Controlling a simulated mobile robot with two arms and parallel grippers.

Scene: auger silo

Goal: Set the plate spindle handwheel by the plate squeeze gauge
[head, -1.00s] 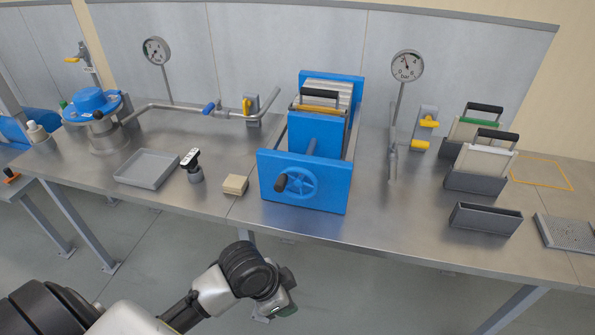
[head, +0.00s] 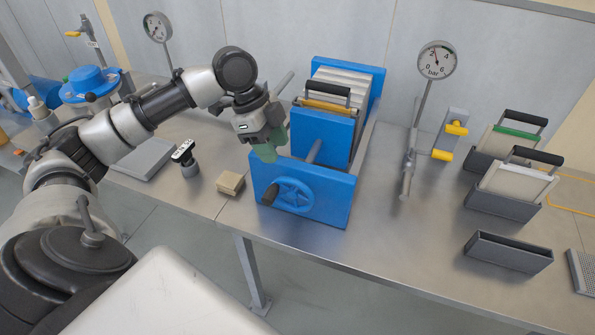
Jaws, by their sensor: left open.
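The blue spoked handwheel (head: 293,196) with a dark knob is on the front of the blue plate press (head: 330,190). Its knob (head: 269,194) points to the wheel's left. A round gauge (head: 436,60) marked "bar" stands on a post right of the press, its needle pointing up and a little left. Another round gauge (head: 157,27) stands at the back left; no label tells which is the plate squeeze gauge. My left gripper (head: 267,150), with green fingers, hangs open and empty above and left of the handwheel, apart from it. My right gripper is not in view.
A beige block (head: 230,183) and a dark-topped small device (head: 186,160) lie left of the press. A grey tray (head: 145,160) is partly behind my arm. Yellow-handled valves (head: 452,140), framed plates (head: 517,183) and an empty grey bin (head: 508,252) stand to the right.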

